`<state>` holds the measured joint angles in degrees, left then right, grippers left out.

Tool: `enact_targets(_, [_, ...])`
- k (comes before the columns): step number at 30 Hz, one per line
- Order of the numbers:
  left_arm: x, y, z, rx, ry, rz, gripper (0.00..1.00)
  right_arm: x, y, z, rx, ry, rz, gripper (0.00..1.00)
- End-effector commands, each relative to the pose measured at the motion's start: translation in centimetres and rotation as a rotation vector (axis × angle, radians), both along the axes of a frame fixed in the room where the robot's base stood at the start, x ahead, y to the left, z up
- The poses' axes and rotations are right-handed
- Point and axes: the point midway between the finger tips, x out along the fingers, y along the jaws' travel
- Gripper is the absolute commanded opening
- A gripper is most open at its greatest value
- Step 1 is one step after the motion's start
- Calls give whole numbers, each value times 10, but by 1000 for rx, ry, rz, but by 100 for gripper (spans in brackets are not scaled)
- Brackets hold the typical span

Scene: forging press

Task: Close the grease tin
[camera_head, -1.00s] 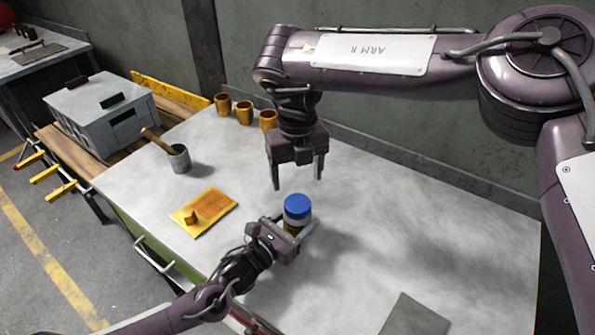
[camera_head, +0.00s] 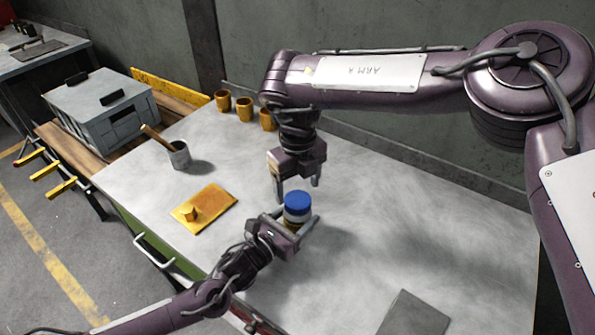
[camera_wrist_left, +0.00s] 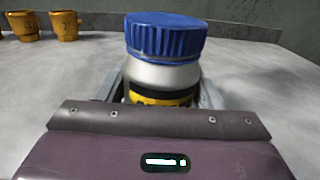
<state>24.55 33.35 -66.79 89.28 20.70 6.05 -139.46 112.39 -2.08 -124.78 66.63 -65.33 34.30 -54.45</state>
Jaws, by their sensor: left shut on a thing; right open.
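The grease tin (camera_head: 296,219) stands on the grey workbench, a pale jar with a black and yellow label. Its blue ribbed lid (camera_head: 297,203) sits on top; I cannot tell whether it is tight. In the left wrist view the tin (camera_wrist_left: 163,74) and the lid (camera_wrist_left: 165,36) fill the middle. My left gripper (camera_head: 297,226) is shut on the tin's body, one finger on each side. My right gripper (camera_head: 296,192) is open, pointing down, just above and behind the lid; its fingertips seem close to the lid, and contact cannot be told.
A yellow plate with a small block (camera_head: 212,205) lies left on the workbench (camera_head: 420,210). A grey cup with a handle sticking out (camera_head: 180,156) and several orange mugs (camera_head: 244,109) stand farther back. A flat grey plate (camera_head: 415,314) lies at the front right. The bench's right side is clear.

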Motion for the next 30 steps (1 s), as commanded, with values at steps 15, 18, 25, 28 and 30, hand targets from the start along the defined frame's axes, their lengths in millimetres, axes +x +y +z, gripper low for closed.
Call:
enact_targets(15, [0,0,-1,1,1,0,0,0,0,-36,0,-1,0,72])
enact_targets(18, [0,0,-1,1,1,0,0,0,0,-36,-1,-1,0,72])
enact_targets(25, [0,0,0,1,1,0,0,0,0,-36,-1,-1,0,45])
enact_targets(28, [0,0,0,1,1,0,0,0,0,-36,-1,-1,0,32])
enact_targets(30, [0,0,0,1,1,0,0,0,0,-36,0,0,-1,27])
